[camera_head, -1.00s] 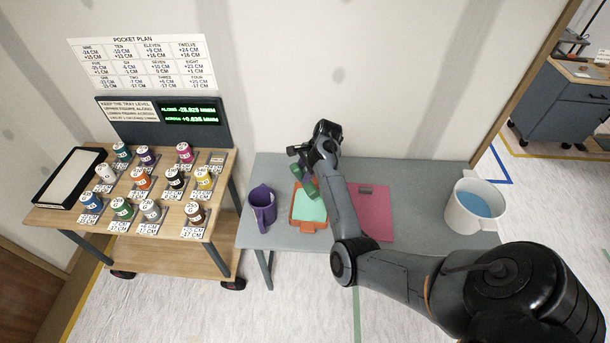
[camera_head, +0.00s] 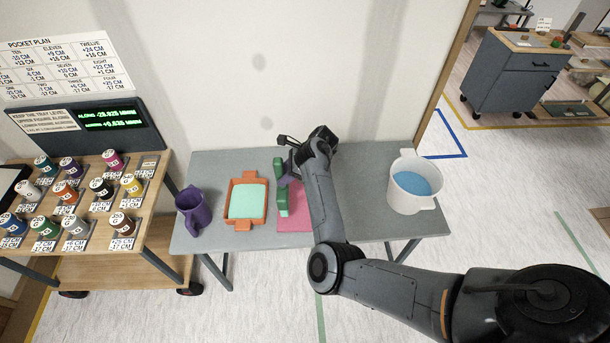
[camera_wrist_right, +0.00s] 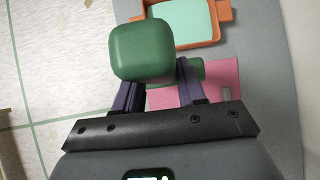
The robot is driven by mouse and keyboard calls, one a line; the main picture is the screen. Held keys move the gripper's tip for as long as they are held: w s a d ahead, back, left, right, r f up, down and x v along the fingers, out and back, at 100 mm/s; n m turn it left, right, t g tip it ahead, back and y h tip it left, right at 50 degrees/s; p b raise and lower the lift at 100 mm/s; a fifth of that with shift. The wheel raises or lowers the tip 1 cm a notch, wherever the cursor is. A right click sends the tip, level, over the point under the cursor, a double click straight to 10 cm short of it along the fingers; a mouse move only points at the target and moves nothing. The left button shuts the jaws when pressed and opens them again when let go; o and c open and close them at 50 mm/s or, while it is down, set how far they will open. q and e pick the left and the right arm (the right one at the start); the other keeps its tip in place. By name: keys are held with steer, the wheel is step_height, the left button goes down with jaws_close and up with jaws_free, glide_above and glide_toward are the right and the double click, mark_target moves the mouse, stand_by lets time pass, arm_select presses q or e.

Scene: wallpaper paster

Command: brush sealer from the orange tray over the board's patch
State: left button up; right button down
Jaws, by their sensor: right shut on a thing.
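The orange tray (camera_head: 233,222) holds pale mint-green sealer (camera_head: 246,202) and sits on the grey table. The pink board (camera_head: 296,225) lies right of it, partly hidden by my right arm. My right gripper (camera_head: 287,183) is shut on a green brush (camera_head: 282,197) above the board's left part. The brush has a pale tip at its lower end. In the right wrist view, the green brush (camera_wrist_right: 142,50) is between the purple fingers and covers part of the scene. My left gripper is out of view.
A purple jug (camera_head: 193,212) stands left of the tray on the grey table (camera_head: 215,165). A white pot of blue liquid (camera_head: 415,185) stands at the table's right end. A wooden cart (camera_head: 120,235) with several labelled paint pots is at the left.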

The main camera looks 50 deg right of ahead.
steer(key=shift+w+a+r+y, duration=0.3)
steer(key=shift+w+a, duration=0.1)
steer(key=shift+w, duration=0.1)
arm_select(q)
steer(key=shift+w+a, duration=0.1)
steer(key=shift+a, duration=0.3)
arm_select(e)
steer(key=shift+s, duration=0.1)
steer(key=shift+d+r+p, duration=0.1)
steer(key=shift+p, duration=0.25)
step_height(320, 180, down, 5)
steer(key=b, duration=0.3)
steer(key=shift+r, duration=0.1)
steer(key=shift+f+b, duration=0.55)
steer(key=shift+f, duration=0.4)
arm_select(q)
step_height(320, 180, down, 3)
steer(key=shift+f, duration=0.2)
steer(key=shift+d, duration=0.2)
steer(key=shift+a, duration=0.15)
arm_select(e)
steer(key=shift+f, duration=0.5)
